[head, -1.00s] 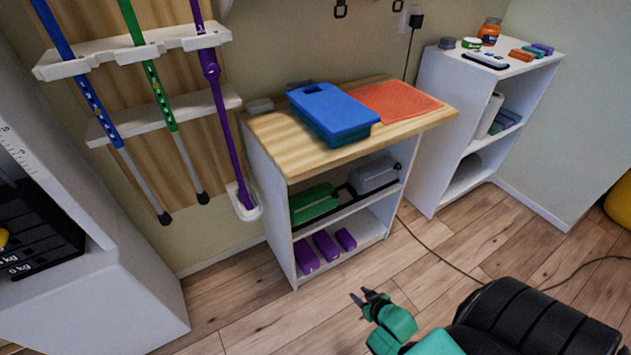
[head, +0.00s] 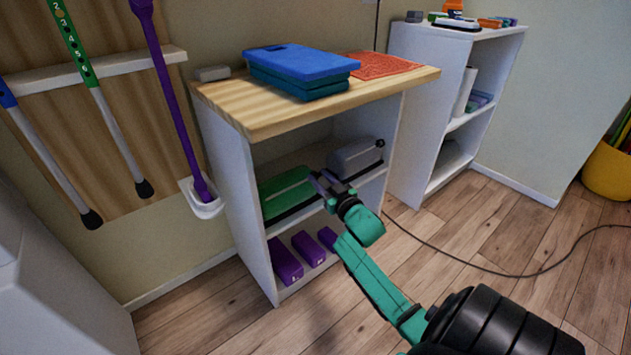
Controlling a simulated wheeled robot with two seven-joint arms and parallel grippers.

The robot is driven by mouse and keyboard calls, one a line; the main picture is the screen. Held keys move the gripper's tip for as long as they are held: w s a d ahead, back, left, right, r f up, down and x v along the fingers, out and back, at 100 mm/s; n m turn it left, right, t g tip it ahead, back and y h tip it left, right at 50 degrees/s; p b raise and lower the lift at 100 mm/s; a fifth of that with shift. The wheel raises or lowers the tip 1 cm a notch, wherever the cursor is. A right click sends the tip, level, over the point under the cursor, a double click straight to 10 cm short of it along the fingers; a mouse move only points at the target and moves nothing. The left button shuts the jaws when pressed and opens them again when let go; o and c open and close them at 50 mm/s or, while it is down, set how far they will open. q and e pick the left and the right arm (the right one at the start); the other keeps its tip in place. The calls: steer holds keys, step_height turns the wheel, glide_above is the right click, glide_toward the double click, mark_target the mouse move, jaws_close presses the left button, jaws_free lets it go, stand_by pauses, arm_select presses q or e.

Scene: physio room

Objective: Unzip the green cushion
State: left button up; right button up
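The green cushion (head: 284,194) lies on the middle shelf of the small cabinet, with a dark band along its lower front edge. Its right end is partly hidden by my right gripper (head: 322,181). The gripper is at the shelf front, by the cushion's right end, with its arm reaching in from the lower right. Its fingers are small and dark here, and I cannot tell whether they are apart, closed or touching the cushion. No zip pull can be made out. My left gripper is not in view.
A grey cushion-like item (head: 356,158) lies right of the green one. Purple blocks (head: 285,262) sit on the shelf below. Blue and teal blocks (head: 301,64) and an orange mat (head: 382,66) lie on the wooden top (head: 232,108). A cable (head: 470,270) crosses the floor.

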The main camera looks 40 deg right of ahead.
steer(key=shift+w+d, duration=0.25)
steer(key=shift+w, duration=0.95)
jaws_close()
steer(key=shift+f, duration=0.1)
stand_by(0.4)
